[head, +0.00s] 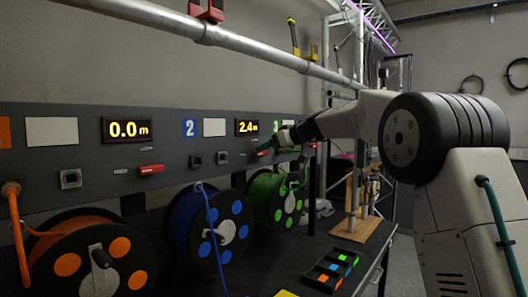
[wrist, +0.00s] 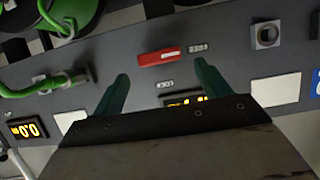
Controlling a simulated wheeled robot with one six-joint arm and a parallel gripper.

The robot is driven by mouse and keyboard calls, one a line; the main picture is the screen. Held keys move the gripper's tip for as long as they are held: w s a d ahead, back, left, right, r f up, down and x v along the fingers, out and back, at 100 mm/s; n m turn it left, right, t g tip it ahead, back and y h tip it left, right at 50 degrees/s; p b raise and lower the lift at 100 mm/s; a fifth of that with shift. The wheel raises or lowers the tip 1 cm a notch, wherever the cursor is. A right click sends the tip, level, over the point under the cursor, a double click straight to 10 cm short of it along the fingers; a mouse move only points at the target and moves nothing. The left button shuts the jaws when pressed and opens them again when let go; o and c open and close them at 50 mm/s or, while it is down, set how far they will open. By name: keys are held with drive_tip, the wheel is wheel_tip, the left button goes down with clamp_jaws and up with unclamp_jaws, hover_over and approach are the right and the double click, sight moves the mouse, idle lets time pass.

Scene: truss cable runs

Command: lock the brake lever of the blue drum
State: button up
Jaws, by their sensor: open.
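The blue drum (head: 209,222) stands in the middle of the row in the head view, below the panel section marked 2 with a 2.4 m display (head: 247,128).
The orange drum (head: 92,260) with its red lever (head: 151,170) is at left. The green drum (head: 278,199) is right of the blue one; its green cable (wrist: 45,88) runs close beside my gripper. A black parts tray (head: 330,270) lies at front right.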

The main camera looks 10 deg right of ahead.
drive_tip(key=x, duration=0.3)
drive_tip(key=shift+w+a+f, duration=0.15)
drive_tip(key=shift+w+a, duration=0.1)
drive_tip(key=c, duration=1)
